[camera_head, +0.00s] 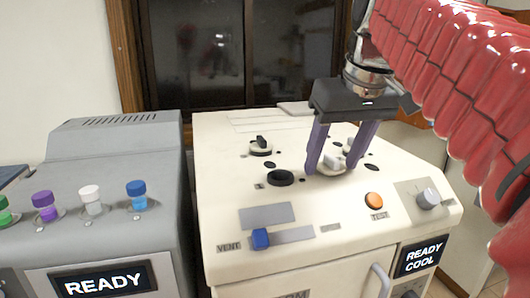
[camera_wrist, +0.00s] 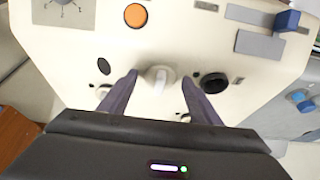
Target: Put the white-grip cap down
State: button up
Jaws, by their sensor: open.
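The white-grip cap (camera_head: 333,163) is a pale disc with a raised white grip. It sits on the cream top of the right machine, and it also shows in the wrist view (camera_wrist: 160,79). My gripper (camera_head: 330,170) is open, with one purple-grey finger on each side of the cap. In the wrist view, my gripper (camera_wrist: 159,77) has a visible gap between each fingertip and the grip. Whether the cap lies flat on the panel or over an opening is hidden beneath it.
A black-grip cap (camera_head: 261,147) and a black ring (camera_head: 280,178) are left of my gripper. An orange TEST button (camera_head: 374,200), a grey knob (camera_head: 428,198) and a blue slider (camera_head: 260,239) are nearer the front. A grey machine (camera_head: 115,150) with several coloured-cap vials stands left.

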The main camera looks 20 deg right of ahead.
jog(key=shift+r, duration=0.1)
jog(key=v, duration=1.2)
jog(key=shift+s, duration=0.1)
dwell(0.7)
